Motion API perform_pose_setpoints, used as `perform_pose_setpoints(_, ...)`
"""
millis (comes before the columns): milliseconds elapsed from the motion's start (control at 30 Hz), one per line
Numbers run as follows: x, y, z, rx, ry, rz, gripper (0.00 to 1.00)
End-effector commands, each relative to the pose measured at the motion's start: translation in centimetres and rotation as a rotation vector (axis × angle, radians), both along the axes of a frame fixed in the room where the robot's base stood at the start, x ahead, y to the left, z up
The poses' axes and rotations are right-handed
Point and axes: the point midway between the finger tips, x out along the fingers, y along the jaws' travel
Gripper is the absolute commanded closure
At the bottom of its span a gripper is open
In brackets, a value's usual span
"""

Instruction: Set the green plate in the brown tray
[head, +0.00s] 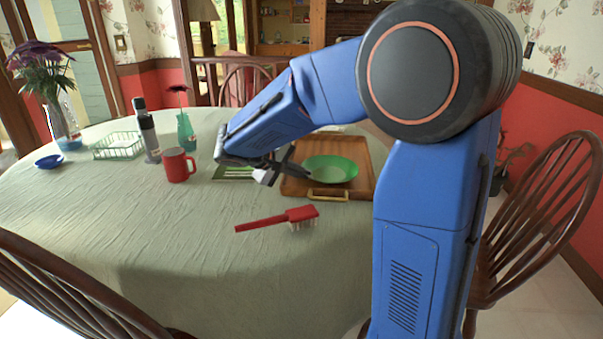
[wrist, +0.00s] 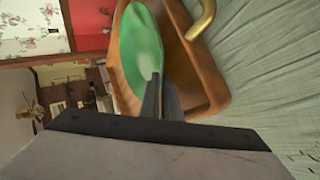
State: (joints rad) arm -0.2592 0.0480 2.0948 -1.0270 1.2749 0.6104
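The green plate (head: 331,168) is over the inside of the brown tray (head: 362,190) in the head view. It also shows in the wrist view (wrist: 140,52), with the tray (wrist: 206,72) beneath and beside it. My gripper (head: 306,174) reaches in from the left to the plate's near-left rim. In the wrist view my fingers (wrist: 165,92) are close together at that rim and look shut on it. I cannot tell whether the plate's underside rests fully on the tray floor.
A red brush (head: 277,219) lies in front of the tray. A red mug (head: 178,165), a grey bottle (head: 148,136), a green vase (head: 186,133) and a green wire basket (head: 117,146) stand to the left. The tray has a brass handle (head: 328,194).

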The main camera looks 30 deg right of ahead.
Motion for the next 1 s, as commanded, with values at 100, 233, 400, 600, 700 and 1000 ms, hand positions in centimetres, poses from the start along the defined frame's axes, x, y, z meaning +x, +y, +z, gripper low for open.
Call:
perform_pose_setpoints(100, 0.0, 0.0, -0.1, 0.000, 0.000, 0.000, 1.00)
perform_pose_setpoints(233, 0.0, 0.0, -0.1, 0.000, 0.000, 0.000, 0.89)
perform_pose_setpoints(400, 0.0, 0.0, -0.1, 0.000, 0.000, 0.000, 0.89)
perform_pose_setpoints(600, -0.1, 0.6, 0.4, 0.001, -0.001, 0.002, 0.89)
perform_pose_setpoints(700, -0.3, 1.7, 1.3, 0.000, -0.003, 0.003, 0.89)
perform_pose_setpoints(1000, -1.4, 6.3, 4.5, 0.001, -0.001, 0.004, 0.89)
